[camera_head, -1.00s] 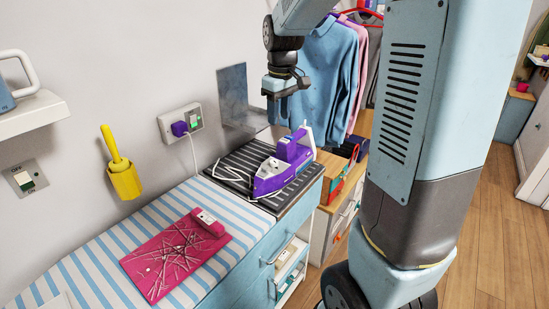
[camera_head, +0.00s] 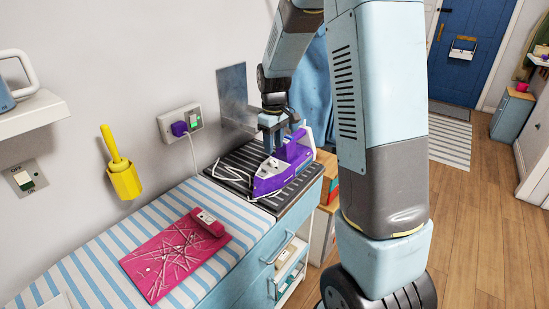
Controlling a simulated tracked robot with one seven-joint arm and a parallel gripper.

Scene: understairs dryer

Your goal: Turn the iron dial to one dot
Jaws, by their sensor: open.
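The purple and white iron (camera_head: 270,182) rests on a dark ribbed mat (camera_head: 228,183) at the far end of the counter. Its handle rises to the right. The dial is too small to make out; a pale round spot shows on the iron's upper front. My gripper (camera_head: 270,150) points down just above the iron's front top, its fingers open. Whether the fingers touch the iron or stand around the dial, I cannot tell.
A wall socket (camera_head: 182,122) with a purple plug stands behind, its white cord running to the mat. A pink board (camera_head: 165,262) lies on the striped cover (camera_head: 120,238). A yellow holder (camera_head: 125,181) hangs on the wall. A metal plate (camera_head: 232,95) stands behind my gripper.

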